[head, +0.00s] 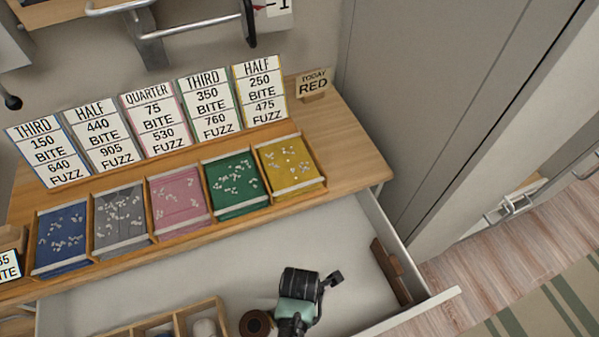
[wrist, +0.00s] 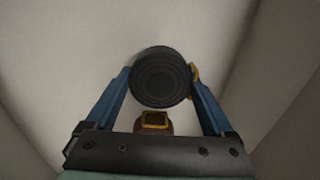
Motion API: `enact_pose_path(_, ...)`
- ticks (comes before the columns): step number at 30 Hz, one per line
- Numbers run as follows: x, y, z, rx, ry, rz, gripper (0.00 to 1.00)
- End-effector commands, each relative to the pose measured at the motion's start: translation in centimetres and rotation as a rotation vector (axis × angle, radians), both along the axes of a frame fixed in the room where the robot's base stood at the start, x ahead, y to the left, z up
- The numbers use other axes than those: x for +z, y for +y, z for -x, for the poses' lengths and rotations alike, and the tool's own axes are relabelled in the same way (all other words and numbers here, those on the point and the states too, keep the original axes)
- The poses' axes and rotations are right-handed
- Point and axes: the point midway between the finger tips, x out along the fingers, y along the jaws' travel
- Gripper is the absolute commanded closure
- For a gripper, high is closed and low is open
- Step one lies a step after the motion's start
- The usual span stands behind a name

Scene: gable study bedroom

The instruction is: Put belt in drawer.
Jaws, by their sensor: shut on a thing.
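The belt (wrist: 161,77) shows in the wrist view as a dark, round coil between the two blue fingers, with gold-coloured bits beside and below it. My gripper (wrist: 160,80) is shut on it. In the head view my arm's end hangs over the open drawer (head: 340,235), at the lower middle of the picture. My fingertips and most of what they hold are hidden there. The drawer is pulled well out, with a pale, bare floor around my arm. Pale surfaces lie behind the coil in the wrist view. I cannot tell how high the coil is above the floor.
A wooden divided tray (head: 180,318) is in the drawer at the lower left. A brown round thing (head: 257,323) is next to my arm. A dark brown block (head: 390,270) lies along the drawer's right wall. The desk top (head: 335,150) holds coloured trays and cards.

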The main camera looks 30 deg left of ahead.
Motion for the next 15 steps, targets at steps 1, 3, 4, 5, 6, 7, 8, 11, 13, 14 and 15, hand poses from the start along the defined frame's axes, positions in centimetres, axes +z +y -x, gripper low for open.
enact_pose_path(1, 0.05, 0.02, -0.03, 0.000, -0.001, -0.001, 0.78)
enact_pose_path(3, -0.05, 0.01, -0.02, 0.000, 0.000, 0.000, 0.78)
enact_pose_path(4, -0.15, 0.01, -0.02, 0.000, 0.000, 0.000, 0.78)
enact_pose_path(5, -0.27, 0.00, -0.01, 0.000, 0.000, 0.000, 0.78)
enact_pose_path(6, -0.40, 0.01, -0.02, 0.000, 0.000, 0.000, 0.78)
enact_pose_path(7, -0.30, 0.01, -0.01, 0.000, 0.000, 0.000, 0.08)
enact_pose_path(8, -0.28, 0.00, 0.00, 0.000, 0.000, 0.000, 0.02)
enact_pose_path(11, -0.28, 0.01, 0.01, 0.000, 0.000, 0.000, 0.00)
enact_pose_path(13, -0.27, 0.00, 0.01, 0.000, 0.000, 0.000, 0.00)
enact_pose_path(14, -0.27, 0.00, 0.01, 0.000, 0.000, 0.000, 0.00)
enact_pose_path(15, -0.22, -0.01, 0.01, 0.000, 0.000, 0.000, 0.00)
